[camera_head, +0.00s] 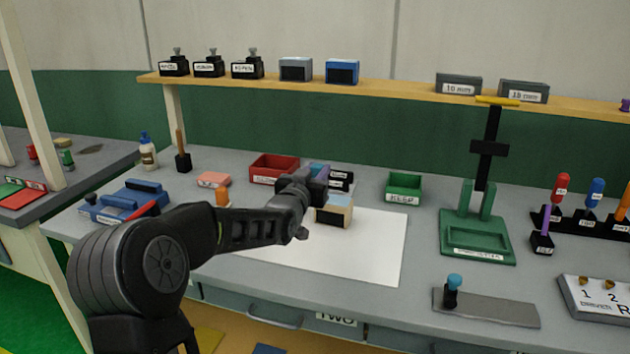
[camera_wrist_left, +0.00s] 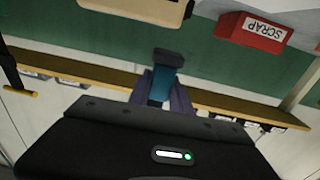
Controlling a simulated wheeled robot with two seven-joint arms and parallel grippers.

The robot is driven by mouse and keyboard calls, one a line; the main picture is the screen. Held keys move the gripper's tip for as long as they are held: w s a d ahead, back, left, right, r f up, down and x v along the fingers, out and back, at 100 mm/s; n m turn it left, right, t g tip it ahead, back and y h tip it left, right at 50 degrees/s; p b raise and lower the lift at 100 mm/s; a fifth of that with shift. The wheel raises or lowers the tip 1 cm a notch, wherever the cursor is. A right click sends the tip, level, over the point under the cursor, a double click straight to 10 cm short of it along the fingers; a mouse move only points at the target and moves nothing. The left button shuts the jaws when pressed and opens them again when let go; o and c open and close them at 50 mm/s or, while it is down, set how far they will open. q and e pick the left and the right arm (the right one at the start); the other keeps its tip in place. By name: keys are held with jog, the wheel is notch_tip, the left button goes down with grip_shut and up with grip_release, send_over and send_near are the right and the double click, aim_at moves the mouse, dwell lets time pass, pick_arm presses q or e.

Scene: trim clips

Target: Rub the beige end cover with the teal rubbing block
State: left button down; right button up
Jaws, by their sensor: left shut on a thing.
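The beige end cover (camera_head: 325,216) stands on the white sheet, with a dark front panel and a pale blue patch on top. Part of it also shows at the top edge of the left wrist view (camera_wrist_left: 135,9). My left gripper (camera_head: 320,174) is above and slightly behind it in the head view, its purplish fingers shut on the teal rubbing block (camera_wrist_left: 165,62). The block also shows as a small teal patch in the head view (camera_head: 318,167). A gap shows between block and cover in the wrist view. My right gripper is not in view.
A red bin (camera_head: 274,168) labelled SCRAP stands behind the gripper, and a green bin (camera_head: 404,186) behind right. A green press-like stand (camera_head: 477,240) is further right. The white sheet (camera_head: 375,250) is bare right of the cover. A shelf (camera_head: 400,92) runs along the back.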

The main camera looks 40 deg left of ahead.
pick_arm(q)
jog(key=shift+d+r, duration=0.15)
jog(key=shift+r, duration=0.4)
jog(key=shift+a+r+p, duration=0.2)
jog(key=shift+r+p, duration=0.25)
jog(key=shift+r, duration=0.25)
jog(key=shift+r+p, duration=0.55)
jog(key=shift+r, duration=1)
